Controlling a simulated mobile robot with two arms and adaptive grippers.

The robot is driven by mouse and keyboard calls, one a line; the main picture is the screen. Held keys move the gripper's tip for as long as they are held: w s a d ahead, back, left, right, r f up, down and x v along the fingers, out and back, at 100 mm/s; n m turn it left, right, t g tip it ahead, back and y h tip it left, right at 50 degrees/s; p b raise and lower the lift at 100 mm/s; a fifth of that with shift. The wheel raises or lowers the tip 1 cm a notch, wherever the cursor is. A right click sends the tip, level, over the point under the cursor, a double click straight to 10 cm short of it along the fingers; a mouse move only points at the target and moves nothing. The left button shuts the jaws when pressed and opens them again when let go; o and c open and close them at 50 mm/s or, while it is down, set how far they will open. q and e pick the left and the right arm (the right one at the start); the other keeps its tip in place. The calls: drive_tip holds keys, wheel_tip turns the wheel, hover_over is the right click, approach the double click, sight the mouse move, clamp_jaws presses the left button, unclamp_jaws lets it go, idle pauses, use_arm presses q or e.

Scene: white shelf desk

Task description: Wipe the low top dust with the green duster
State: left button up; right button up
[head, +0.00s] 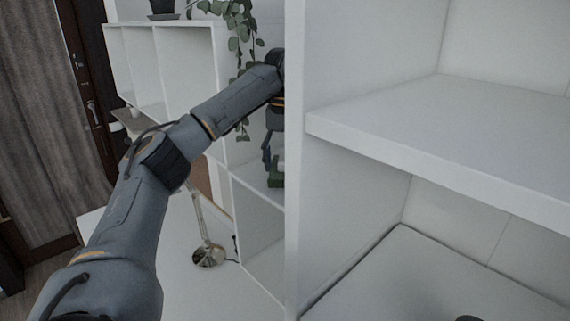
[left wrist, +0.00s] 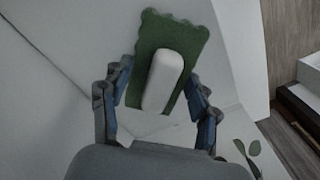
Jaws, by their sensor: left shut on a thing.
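My left arm reaches in from the left in the head view, and its left gripper (head: 270,150) is partly hidden behind the edge of a white upright panel. The green duster (head: 276,172) shows just below the fingers, also partly hidden. In the left wrist view, the green duster (left wrist: 190,48) has a scalloped edge and a white handle (left wrist: 163,80). The handle lies between the fingers of my left gripper (left wrist: 160,100), which is shut on it. White surfaces lie behind the duster; I cannot tell whether it touches them. I make out no dust.
The white upright panel (head: 295,200) stands right beside the left gripper. A white shelf (head: 450,125) juts out on the right. A trailing plant (head: 238,25) hangs near the forearm. A metal lamp (head: 208,254) stands on the white desk below.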

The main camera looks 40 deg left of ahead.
use_arm(q)
drive_tip(key=shift+r, duration=2.6)
drive_tip(key=shift+r, duration=1.55)
